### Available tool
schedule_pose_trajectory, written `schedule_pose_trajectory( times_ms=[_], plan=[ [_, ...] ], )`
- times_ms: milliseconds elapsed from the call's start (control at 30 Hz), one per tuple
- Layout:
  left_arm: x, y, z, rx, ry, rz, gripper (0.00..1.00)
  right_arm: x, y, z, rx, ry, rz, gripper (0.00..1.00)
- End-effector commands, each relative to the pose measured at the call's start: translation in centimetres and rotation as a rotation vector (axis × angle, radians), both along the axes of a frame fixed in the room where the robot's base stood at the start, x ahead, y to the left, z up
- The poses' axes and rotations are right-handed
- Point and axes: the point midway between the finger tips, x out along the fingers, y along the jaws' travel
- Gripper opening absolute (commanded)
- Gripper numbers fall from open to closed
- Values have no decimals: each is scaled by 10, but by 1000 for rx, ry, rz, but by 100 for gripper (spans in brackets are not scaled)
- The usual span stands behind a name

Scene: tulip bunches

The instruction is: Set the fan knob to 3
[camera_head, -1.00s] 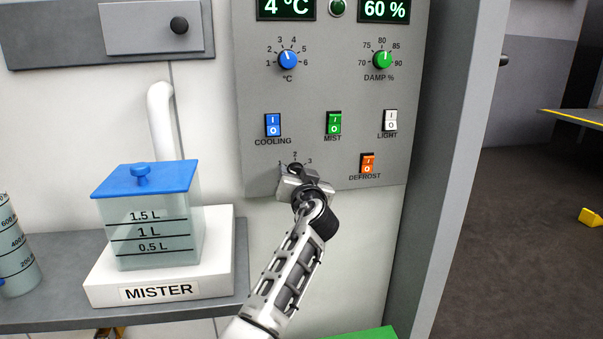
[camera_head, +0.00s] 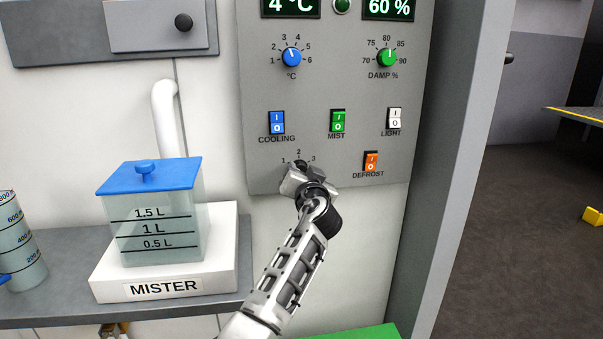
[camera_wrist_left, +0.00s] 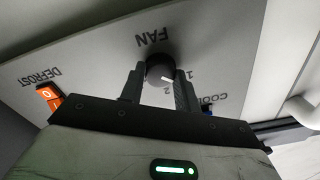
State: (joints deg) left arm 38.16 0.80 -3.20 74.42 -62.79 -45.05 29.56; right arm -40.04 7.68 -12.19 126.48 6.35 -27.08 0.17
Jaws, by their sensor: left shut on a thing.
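The fan knob (camera_wrist_left: 160,68) is dark and round with a white pointer mark, below the word FAN in the upside-down left wrist view. Its mark points between the printed 1 and 2. The 3 is hidden there behind a finger. In the head view the numbers 1, 2 and 3 show around the knob's top, and my gripper covers most of the knob. My left gripper (camera_head: 301,174) is at the panel's lower edge, with one finger on each side of the knob, shut on it. My right gripper is not in view.
The grey control panel (camera_head: 350,105) also carries a blue temperature knob (camera_head: 292,57), a green damp knob (camera_head: 386,57), and cooling, mist, light and orange defrost (camera_head: 371,162) switches. A clear mister tank (camera_head: 160,228) with a blue lid stands left of my arm.

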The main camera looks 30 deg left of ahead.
Motion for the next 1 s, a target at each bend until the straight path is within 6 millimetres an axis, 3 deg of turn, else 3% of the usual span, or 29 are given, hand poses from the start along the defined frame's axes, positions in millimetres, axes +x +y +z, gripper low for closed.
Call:
schedule_pose_trajectory(
  times_ms=[1000],
  plan=[
    [0,0,2,762,576,0,9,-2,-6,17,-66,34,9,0]
  ],
)
